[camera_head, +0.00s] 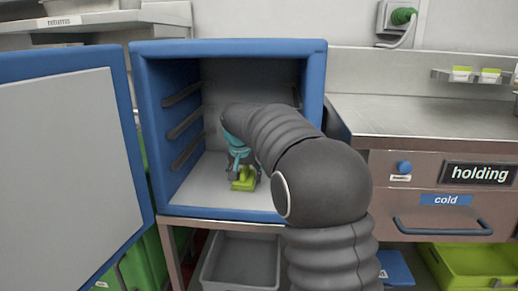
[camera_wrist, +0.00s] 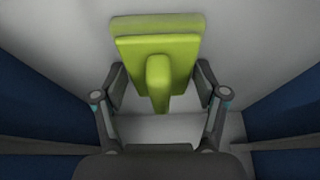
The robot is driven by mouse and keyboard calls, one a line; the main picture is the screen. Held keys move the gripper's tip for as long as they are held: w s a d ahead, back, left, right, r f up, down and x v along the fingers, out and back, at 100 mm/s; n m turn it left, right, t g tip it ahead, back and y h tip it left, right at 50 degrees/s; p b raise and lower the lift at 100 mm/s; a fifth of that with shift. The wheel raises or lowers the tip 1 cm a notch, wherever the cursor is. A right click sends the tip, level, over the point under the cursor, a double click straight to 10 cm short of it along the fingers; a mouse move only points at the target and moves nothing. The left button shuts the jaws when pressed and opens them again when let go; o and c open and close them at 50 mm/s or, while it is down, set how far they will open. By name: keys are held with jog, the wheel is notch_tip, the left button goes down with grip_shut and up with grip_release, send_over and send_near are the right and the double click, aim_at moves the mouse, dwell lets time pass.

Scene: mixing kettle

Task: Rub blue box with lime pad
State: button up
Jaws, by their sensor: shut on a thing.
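The blue box (camera_head: 228,47) stands open on a metal stand, with a pale grey inside and its door swung out to the left. My arm reaches in through its front. My gripper (camera_head: 241,182) is inside, low over the floor of the box, shut on the lime pad (camera_head: 243,180). In the wrist view the lime pad (camera_wrist: 157,58) has a flat block and a raised grip, with a finger of my gripper (camera_wrist: 160,90) on each side. I cannot tell whether the pad touches the box's floor.
The open door (camera_head: 70,160) fills the left side. Dark shelf rails (camera_head: 187,150) line the box's left inner wall. A steel counter (camera_head: 420,115) with a drawer marked cold stands to the right. A grey bin (camera_head: 240,262) sits below, and a lime crate (camera_head: 470,265) at lower right.

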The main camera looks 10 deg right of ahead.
jog(key=shift+s+d, duration=0.25)
jog(key=shift+d, duration=0.5)
jog(key=shift+s+d, duration=0.25)
jog(key=shift+d, duration=0.5)
notch_tip(320, 180, up, 3)
jog(key=shift+d+f+p, duration=0.1)
jog(key=shift+d+p, duration=0.05)
jog(key=shift+p, duration=0.75)
notch_tip(320, 180, up, 6)
jog(key=p, duration=0.5)
jog(key=shift+f, duration=0.25)
